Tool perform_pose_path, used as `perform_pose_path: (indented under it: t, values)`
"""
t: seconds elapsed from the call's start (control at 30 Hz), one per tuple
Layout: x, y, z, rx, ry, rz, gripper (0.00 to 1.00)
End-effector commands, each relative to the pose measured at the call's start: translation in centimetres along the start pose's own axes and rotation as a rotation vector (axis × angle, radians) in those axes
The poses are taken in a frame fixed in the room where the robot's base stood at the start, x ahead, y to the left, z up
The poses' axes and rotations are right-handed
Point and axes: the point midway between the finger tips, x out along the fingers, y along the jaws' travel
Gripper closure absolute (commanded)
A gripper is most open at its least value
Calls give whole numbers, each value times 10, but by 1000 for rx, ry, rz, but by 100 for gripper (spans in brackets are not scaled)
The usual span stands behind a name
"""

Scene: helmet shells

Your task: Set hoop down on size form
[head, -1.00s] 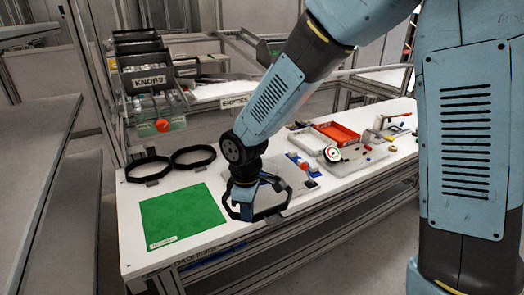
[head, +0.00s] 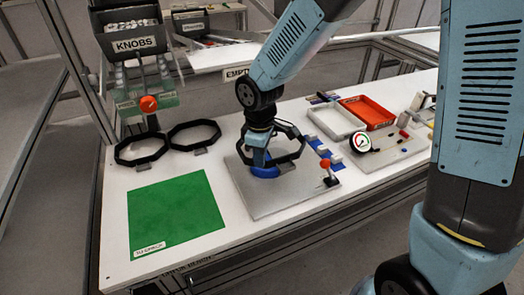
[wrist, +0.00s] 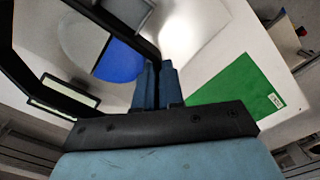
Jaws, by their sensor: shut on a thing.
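My gripper (head: 262,150) is shut on the hoop (head: 297,150), a black octagonal ring, by one side of its band. The hoop also shows in the wrist view (wrist: 28,72), stretching left from my fingers (wrist: 158,82). The size form (head: 264,172) is a blue rounded block on a grey plate (head: 262,204), below my gripper. In the wrist view the form (wrist: 120,62) shows behind the hoop's band, partly inside its opening. The hoop appears held above the form; the size of the gap is unclear. My gripper hides part of the form in the head view.
Two more black hoops (head: 141,150) (head: 194,135) lie at the back left. A green mat (head: 176,212) is left of the plate. A red-knobbed lever (head: 325,164) stands at the plate's right edge. White (head: 336,121) and red (head: 368,112) trays and a dial (head: 361,142) are further right.

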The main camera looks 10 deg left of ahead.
Motion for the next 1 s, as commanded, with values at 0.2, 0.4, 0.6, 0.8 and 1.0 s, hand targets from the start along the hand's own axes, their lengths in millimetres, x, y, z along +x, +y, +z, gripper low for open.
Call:
perform_pose_path:
  t: [0.2,0.4,0.6,0.8,1.0]
  values:
    - [17,0,1,2,-2,-2,100]
    - [36,0,1,1,-3,-2,100]
    - [54,0,0,0,-2,-1,100]
    - [64,-1,0,-2,-1,-1,100]
    - [67,-1,0,-1,0,0,100]
